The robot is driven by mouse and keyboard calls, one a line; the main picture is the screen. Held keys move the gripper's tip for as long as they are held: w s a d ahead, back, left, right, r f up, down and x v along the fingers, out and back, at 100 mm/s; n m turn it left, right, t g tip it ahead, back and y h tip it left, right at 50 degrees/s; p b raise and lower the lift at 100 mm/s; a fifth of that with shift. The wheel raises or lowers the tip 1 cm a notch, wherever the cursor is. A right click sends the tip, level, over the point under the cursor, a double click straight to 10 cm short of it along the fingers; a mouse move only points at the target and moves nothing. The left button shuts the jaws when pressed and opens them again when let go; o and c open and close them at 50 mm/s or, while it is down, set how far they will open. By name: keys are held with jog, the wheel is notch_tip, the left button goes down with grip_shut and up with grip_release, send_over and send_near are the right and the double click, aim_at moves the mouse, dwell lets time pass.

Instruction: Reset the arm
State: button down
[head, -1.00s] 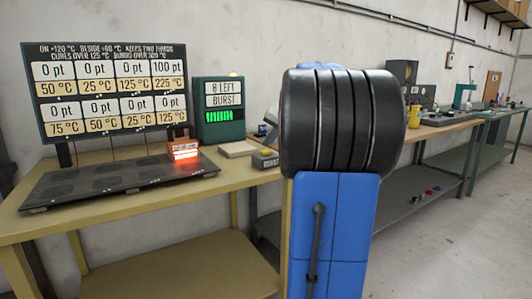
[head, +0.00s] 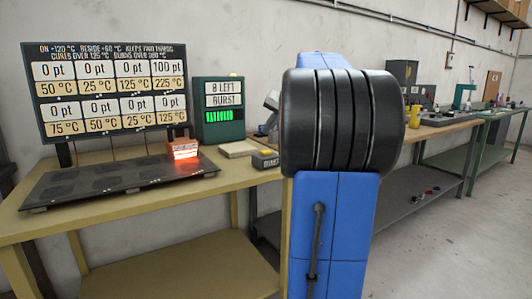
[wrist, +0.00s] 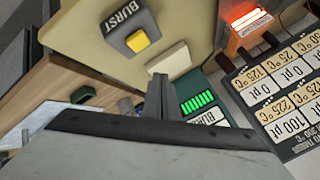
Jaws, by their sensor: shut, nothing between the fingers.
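My gripper (wrist: 160,92) shows in the wrist view as a narrow grey finger pair, shut and empty, above the yellow bench. In the head view my own blue and black arm fills the middle and hides most of the gripper; a small grey part of it shows just left of the black joint. The BURST button (head: 266,159) is a dark box on the bench; in the wrist view its yellow cap (wrist: 138,40) shows, apart from the fingers. A pale flat block (head: 238,149) lies beside it. The dark plate (head: 120,180) lies at left on the bench.
A glowing orange heater (head: 184,149) stands at the plate's back right corner. A sign board (head: 110,90) with points and temperatures and a green display (head: 218,110) reading "8 LEFT BURST" stand behind.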

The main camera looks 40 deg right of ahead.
dwell(0.6)
jog(key=s+a+f+n+g+y, duration=0.1)
jog(key=s+a+f+n, duration=0.2)
jog(key=a, duration=0.7)
jog(key=s+a+f+g, duration=0.1)
jog(key=s+a+f, duration=0.25)
jog(key=a, duration=0.55)
jog(key=s+a+f+n+g+y, duration=0.1)
jog(key=s+a+f+n, duration=0.2)
jog(key=a, duration=0.7)
jog(key=s+a+f+n, duration=0.2)
jog(key=s+a+f, duration=0.4)
jog(key=s+f, duration=0.3)
jog(key=s+a+f+n+g, duration=0.1)
jog(key=s+a+f+n, duration=0.1)
jog(key=s+a+f, duration=0.4)
jog(key=s+f, duration=0.3)
jog(key=s, duration=0.1)
jog(key=shift+n+h, duration=0.3)
jog(key=shift+h, duration=0.1)
